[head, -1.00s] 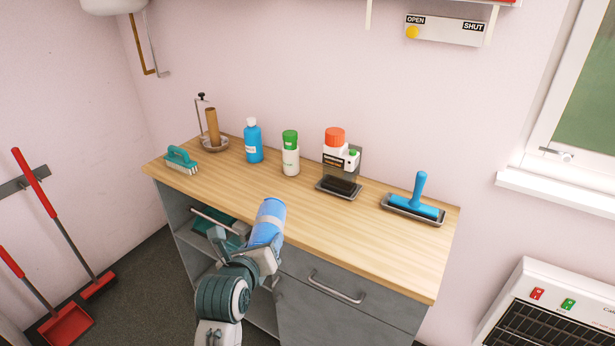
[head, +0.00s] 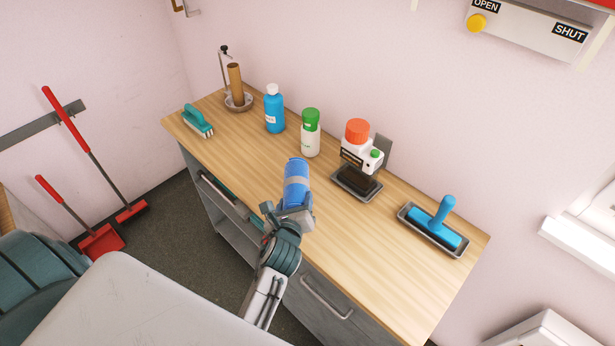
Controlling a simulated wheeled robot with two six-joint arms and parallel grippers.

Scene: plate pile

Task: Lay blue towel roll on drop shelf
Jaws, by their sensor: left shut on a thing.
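The blue towel roll (head: 296,180) has a pale band around it and stands tilted, its far end upward. My left gripper (head: 290,213) is shut on its near end, over the front edge of the wooden worktop (head: 395,255). Whether the roll touches the worktop I cannot tell. Below the worktop on the left, the grey cabinet has an open part with a pale rail or shelf edge (head: 222,190); I cannot tell if this is the drop shelf. My left arm hides part of it. My right gripper is not in view.
On the worktop stand a teal brush (head: 198,122), a holder with a bare brown tube (head: 236,88), a blue bottle (head: 274,112), a green-capped bottle (head: 310,138), an orange-topped dispenser (head: 357,150) and a blue roller in a tray (head: 437,228). The front right of the worktop is clear.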

